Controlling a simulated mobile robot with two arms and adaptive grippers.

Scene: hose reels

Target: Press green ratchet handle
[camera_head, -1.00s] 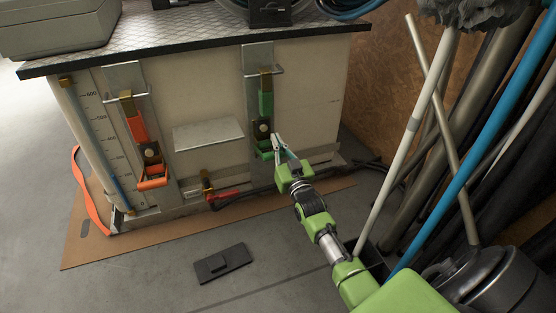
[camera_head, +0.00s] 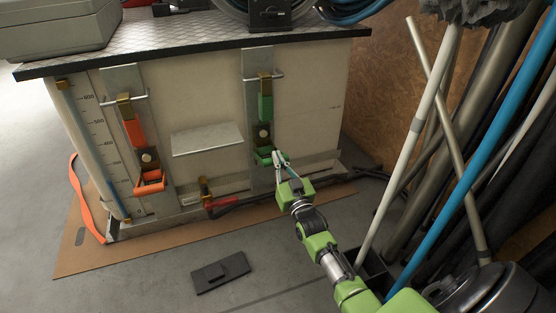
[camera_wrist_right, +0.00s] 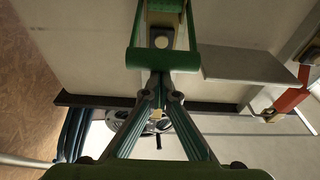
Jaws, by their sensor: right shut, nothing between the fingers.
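The green ratchet handle (camera_head: 266,158) sits at the lower end of the green strap (camera_head: 265,106) on the right-hand metal upright of the tank. In the right wrist view the handle (camera_wrist_right: 162,58) is a wide green bar with a round metal bolt behind it. My right gripper (camera_head: 278,155) is shut and empty, with its fingertips at the right end of the handle in the head view. In the wrist view the fingertips (camera_wrist_right: 161,84) meet just at the bar's edge; whether they touch it I cannot tell. My left gripper is out of view.
An orange ratchet (camera_head: 150,181) hangs on the left upright, with a small metal shelf (camera_head: 207,138) between. A red-handled valve (camera_head: 218,202) sits low on the tank. Poles and pipes (camera_head: 440,150) stand close to my right arm. A dark plate (camera_head: 220,272) lies on the floor.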

